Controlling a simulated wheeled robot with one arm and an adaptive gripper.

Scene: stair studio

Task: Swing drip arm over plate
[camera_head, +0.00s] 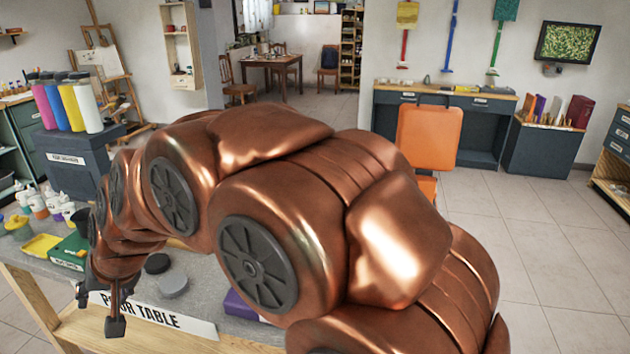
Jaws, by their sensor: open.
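My gripper (99,309) hangs at the lower left, pointing down at the near edge of the grey pour table (205,275), by the table's "POUR TABLE" label. Its two dark fingertips are apart and nothing shows between them. My copper arm crosses the middle of the view and covers much of the table. I cannot make out a drip arm or a plate for certain. A black round piece (157,263) and a grey round piece (173,286) sit on the table to the right of the gripper; what they are is unclear.
A green box (70,252), a yellow tray (40,245) and several small bottles (38,203) stand on the table's left. A purple item (240,306) lies partly hidden under my arm. Behind are a dark cabinet (70,165) with coloured bottles and an orange chair (428,135). The floor at right is clear.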

